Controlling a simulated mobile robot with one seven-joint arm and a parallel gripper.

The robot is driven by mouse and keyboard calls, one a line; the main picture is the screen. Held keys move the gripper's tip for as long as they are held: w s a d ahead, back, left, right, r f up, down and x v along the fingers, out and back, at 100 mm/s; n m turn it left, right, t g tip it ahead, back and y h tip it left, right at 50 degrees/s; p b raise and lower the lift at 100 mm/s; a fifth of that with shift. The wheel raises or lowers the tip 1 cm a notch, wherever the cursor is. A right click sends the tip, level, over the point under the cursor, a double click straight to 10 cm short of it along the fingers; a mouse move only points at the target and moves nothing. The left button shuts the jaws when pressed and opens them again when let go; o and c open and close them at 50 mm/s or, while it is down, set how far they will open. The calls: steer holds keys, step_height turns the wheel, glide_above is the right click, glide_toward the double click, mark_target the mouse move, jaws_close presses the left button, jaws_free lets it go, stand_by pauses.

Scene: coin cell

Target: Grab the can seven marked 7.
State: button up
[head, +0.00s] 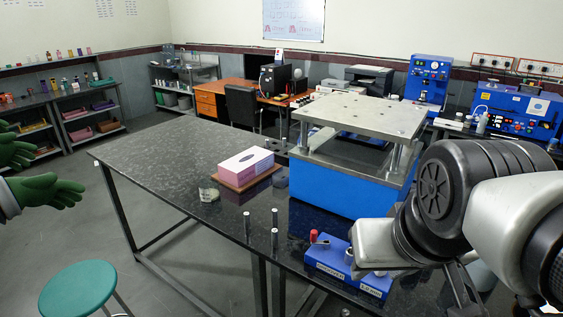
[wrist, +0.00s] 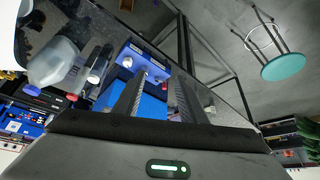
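No mark 7 is legible in either view, so I cannot tell which item is can seven. Several slim metal cylinders stand upright on the dark table (head: 140,152), one of them near the front edge (head: 247,224). A blue block with white labels (head: 348,271) sits at the table's front right. In the head view my arm hides part of the table at the right.
A blue press with a metal top plate (head: 360,115) stands behind the block. A tissue box (head: 246,163) and a small clear dish (head: 208,193) are on the table. A translucent jug (wrist: 58,62) is at left in the wrist view. Green-gloved hands (head: 45,190) and a teal stool (head: 78,289) are left.

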steer(key=w+a+r+b, duration=0.2)
steer(key=w, duration=0.7)
steer(key=g+b, duration=0.1)
steer(key=b, duration=0.3)
glide_above(275, 213)
steer(key=s, duration=0.6)
step_height(275, 213, down, 17)
steer(key=x, duration=1.2)
steer(key=shift+s, duration=0.25)
steer(key=shift+p+x, duration=0.35)
steer(key=shift+x, duration=2.85)
steer(key=shift+w+r, duration=0.1)
jaws_close()
